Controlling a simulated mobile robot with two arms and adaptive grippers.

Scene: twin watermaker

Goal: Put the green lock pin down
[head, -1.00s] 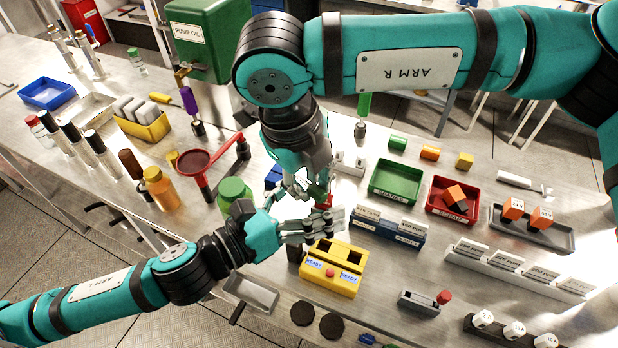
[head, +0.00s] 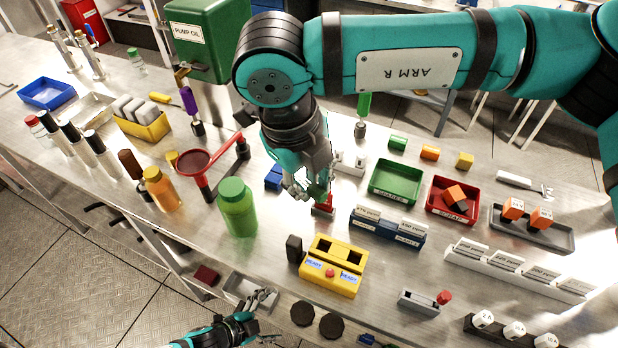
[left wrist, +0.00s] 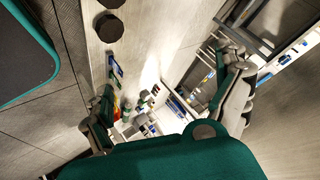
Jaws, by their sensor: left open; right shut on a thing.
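My right gripper (head: 308,190) is shut at the middle of the bench, under the right arm. A small green piece (head: 323,197), which looks like the green lock pin, shows at its fingertips, mostly hidden by them. Just below it is a small red fixture (head: 323,210); I cannot tell whether the pin touches it. My left gripper (head: 264,302) is open and empty at the bench's front edge, near a grey tray (head: 240,287). Its spread fingers also show in the left wrist view (left wrist: 168,100).
A green bottle (head: 238,212) and a red funnel stand (head: 197,168) are left of the right gripper. A yellow control box (head: 333,268) is in front, a blue labelled rack (head: 386,229) to its right. Green (head: 396,181) and red (head: 453,202) bins stand beyond.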

